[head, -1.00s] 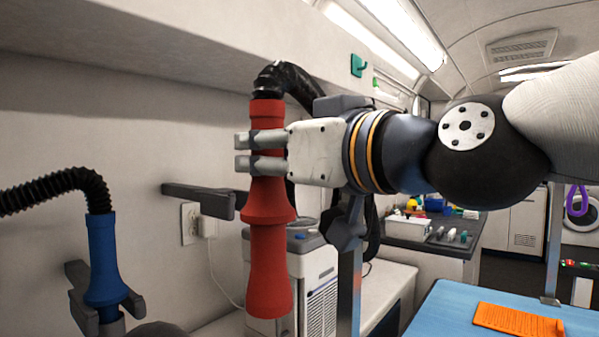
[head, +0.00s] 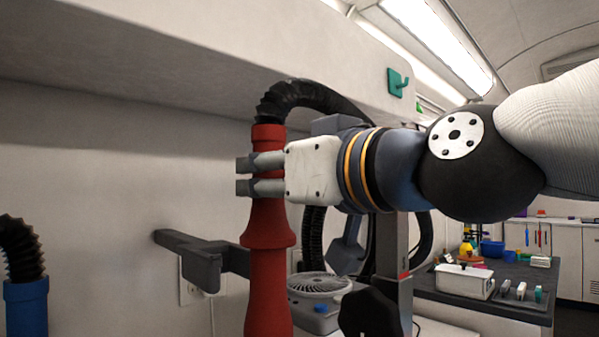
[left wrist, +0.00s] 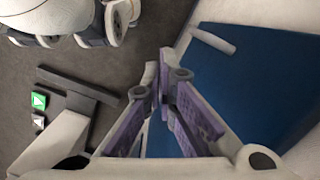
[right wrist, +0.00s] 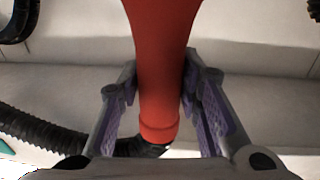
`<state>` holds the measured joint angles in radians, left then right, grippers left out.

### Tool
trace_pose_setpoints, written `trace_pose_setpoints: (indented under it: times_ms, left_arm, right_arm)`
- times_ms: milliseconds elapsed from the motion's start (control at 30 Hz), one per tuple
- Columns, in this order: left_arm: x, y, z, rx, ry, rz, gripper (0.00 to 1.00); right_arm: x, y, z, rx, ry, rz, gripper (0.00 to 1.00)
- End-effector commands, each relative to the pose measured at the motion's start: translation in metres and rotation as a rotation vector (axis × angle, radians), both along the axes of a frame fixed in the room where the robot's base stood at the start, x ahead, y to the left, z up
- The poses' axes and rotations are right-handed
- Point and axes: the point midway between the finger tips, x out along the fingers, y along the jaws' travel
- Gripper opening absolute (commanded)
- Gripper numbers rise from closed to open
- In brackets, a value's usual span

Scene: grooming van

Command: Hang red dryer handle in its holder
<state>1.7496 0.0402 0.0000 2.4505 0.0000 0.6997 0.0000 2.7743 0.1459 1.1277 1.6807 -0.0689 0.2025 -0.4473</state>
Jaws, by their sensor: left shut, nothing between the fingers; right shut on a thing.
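The red dryer handle (head: 267,290) hangs upright from its black hose, its lower end cut off by the picture's edge. My right gripper (head: 262,175) is shut around its upper part. In the right wrist view the red handle (right wrist: 160,70) runs between the fingers of this gripper (right wrist: 160,85). A dark, empty wall holder (head: 200,266) is left of the handle, its arm passing behind it; I cannot tell the depth gap. My left gripper (left wrist: 163,75) shows only in its own wrist view, with fingertips together and empty, over a blue surface.
A blue dryer handle (head: 26,305) with its black hose (head: 18,245) is at the far left. A grey post (head: 390,245) and a small fan-topped appliance (head: 320,292) stand behind the red handle. A dark counter (head: 485,300) with a white tub is at the right.

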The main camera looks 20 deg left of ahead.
Motion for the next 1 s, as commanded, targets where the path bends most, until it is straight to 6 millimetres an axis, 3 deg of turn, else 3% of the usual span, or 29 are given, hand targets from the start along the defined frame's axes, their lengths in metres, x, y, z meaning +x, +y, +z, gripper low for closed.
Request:
trace_pose_setpoints:
  times_ms: [1000]
  left_arm:
    - [-0.006,0.0,-0.006,0.0,0.025,0.0,0.0]
  right_arm:
    - [0.039,0.092,-0.007,0.004,-0.001,-0.001,0.0]
